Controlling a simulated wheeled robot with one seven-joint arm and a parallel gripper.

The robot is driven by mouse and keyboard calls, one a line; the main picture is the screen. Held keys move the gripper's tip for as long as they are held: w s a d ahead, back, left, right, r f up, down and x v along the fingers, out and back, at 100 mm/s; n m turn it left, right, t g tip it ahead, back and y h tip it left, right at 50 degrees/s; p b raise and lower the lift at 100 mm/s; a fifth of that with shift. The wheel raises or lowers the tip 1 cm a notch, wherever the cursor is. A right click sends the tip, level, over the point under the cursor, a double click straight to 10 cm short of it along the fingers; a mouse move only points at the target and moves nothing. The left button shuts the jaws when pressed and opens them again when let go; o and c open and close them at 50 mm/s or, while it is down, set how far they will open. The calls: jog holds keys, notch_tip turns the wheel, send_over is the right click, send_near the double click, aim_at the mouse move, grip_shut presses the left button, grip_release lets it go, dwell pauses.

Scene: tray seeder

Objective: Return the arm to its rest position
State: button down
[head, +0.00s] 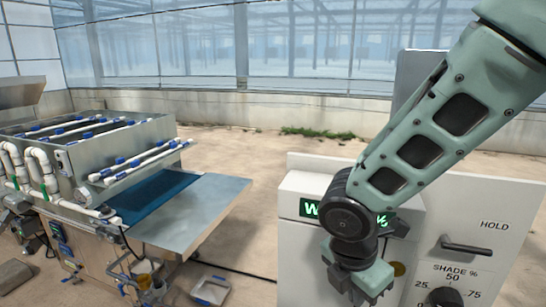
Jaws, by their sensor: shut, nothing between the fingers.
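My arm comes in from the upper right of the head view and bends down at a dark round wrist joint. My gripper (360,285) hangs below it, in front of the white control box (299,262). It is shut and empty. The arm and wrist hide part of the box's green-lit display (313,209). I cannot tell whether the gripper touches the box.
Right of my gripper, the panel bears a HOLD handle (466,246) and a SHADE % dial (445,297). A metal seeder machine (160,130) with white pipes stands at left. A pale tray (211,290) lies on the floor. Open floor lies behind.

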jog(key=s+f+m+y+b, duration=0.1)
jog(key=s+f+m+b, duration=0.3)
jog(key=s+m+b, duration=0.2)
jog(key=s+f+m+g+y+b, duration=0.1)
jog(key=s+f+m+y+b, duration=0.1)
jog(key=s+f+m+b, duration=0.2)
jog(key=s+m+b, duration=0.3)
jog(key=s+m, duration=0.1)
jog(key=m, duration=0.2)
jog(key=shift+s, duration=0.4)
jog(key=shift+a, duration=0.1)
